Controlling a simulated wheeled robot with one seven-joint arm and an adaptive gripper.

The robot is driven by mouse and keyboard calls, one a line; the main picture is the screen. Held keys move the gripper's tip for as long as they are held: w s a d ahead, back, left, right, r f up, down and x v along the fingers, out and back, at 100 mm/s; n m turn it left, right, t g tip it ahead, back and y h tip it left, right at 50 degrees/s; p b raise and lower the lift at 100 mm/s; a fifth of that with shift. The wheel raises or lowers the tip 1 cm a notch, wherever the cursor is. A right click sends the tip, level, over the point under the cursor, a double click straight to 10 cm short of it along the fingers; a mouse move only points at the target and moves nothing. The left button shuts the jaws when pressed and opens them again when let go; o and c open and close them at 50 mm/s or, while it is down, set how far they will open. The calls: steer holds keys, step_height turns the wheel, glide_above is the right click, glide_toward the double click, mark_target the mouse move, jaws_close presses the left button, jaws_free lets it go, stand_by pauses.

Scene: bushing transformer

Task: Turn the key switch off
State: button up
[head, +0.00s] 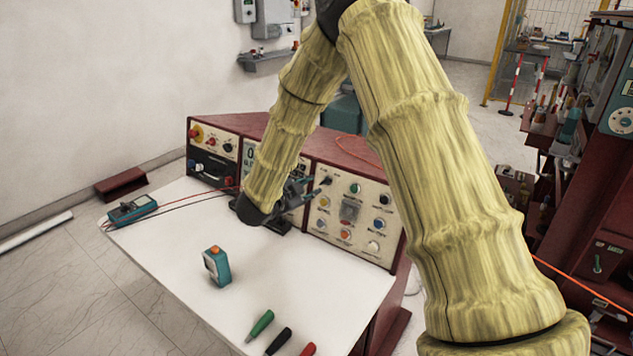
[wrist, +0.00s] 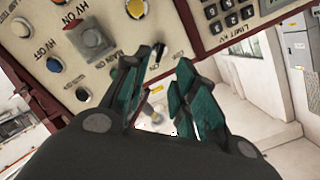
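The key switch appears to be the small dark part (wrist: 157,56) on the cream control panel in the wrist view, close to the tip of my left finger; a label beside it is partly hidden. In the head view, a dark switch (head: 327,180) sits at the panel's upper left, just beyond my gripper (head: 309,189). In the wrist view my gripper (wrist: 168,75) is open, its teal-padded fingers apart with nothing between them. Its tips are very near the panel. I cannot tell whether a finger touches the switch, or which way the switch is turned.
The right control panel (head: 350,212) carries several coloured buttons close to my gripper. A keypad panel (wrist: 232,14) lies at the right in the wrist view. The white tabletop (head: 175,250) holds a teal box (head: 217,267), a multimeter (head: 132,209) and several probes, with clear room between.

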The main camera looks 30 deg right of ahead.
mark_target(323, 183)
steer(key=x, duration=0.2)
steer(key=p+x, duration=0.1)
steer(key=x, duration=0.5)
steer(key=shift+s+d+r+p, duration=0.1)
steer(key=shift+s+d+p, duration=0.1)
steer(key=shift+d+p, duration=0.1)
steer(key=shift+w+f, duration=0.35)
steer(key=shift+w, duration=0.05)
steer(key=shift+s+r, duration=0.2)
steer(key=c, duration=0.4)
jaws_close()
